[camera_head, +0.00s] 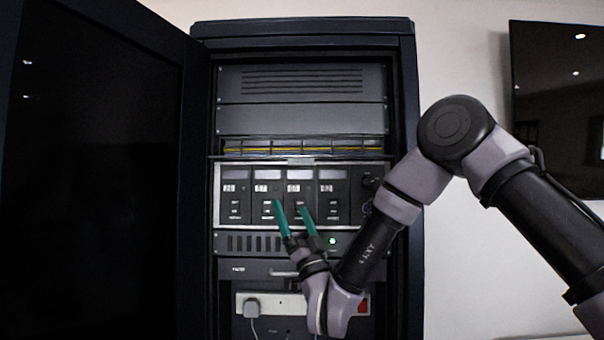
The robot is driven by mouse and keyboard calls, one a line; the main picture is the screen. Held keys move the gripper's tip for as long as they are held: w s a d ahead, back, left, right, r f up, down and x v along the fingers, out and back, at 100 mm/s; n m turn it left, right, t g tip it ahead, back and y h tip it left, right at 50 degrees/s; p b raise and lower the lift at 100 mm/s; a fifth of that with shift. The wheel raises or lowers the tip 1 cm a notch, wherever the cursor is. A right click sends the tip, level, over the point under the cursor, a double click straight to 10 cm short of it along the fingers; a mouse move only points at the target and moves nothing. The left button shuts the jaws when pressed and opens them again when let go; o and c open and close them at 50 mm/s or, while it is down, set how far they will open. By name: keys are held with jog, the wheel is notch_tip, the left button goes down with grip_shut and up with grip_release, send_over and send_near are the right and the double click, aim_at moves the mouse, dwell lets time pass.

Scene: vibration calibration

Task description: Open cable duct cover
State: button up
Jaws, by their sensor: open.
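A horizontal cable duct (350,149) runs across the rack cabinet above the row of modules, with a yellow line of cable along it. Its cover seems to be the thin clear or dark strip with a front edge (240,157) and a small pale tab (300,161) in the middle. I cannot tell for sure whether the cover is closed. My gripper (291,207) has two green fingers, spread apart and empty. It is below the tab, in front of the middle modules, pointing up. I cannot tell whether the fingertips touch the modules.
The cabinet door (95,180) stands open at the left. A panel of labelled modules (330,195) sits below the duct, and a power strip with a white plug (251,308) is lower. A wall screen (560,100) hangs at the right.

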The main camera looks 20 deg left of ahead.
aim_at(301, 157)
jog(key=s+d+r+m+t+h, duration=0.4)
jog(key=t+h, duration=0.3)
jog(key=h, duration=0.7)
jog(key=shift+n, duration=0.7)
jog(key=x, duration=0.3)
jog(key=a+x, duration=0.1)
jog(key=x, duration=0.6)
jog(key=shift+a+f, duration=0.2)
jog(key=c, duration=1.1)
jog(key=shift+s+d+r+g+h, duration=0.15)
jog(key=shift+s+r+g+h, duration=0.15)
jog(key=shift+r+g, duration=0.5)
jog(key=shift+s+r+g, duration=0.1)
jog(key=shift+r+g, duration=0.1)
jog(key=shift+g, duration=0.45)
jog(key=shift+s+r+g, duration=0.1)
jog(key=shift+r+g, duration=0.05)
jog(key=shift+g, duration=0.5)
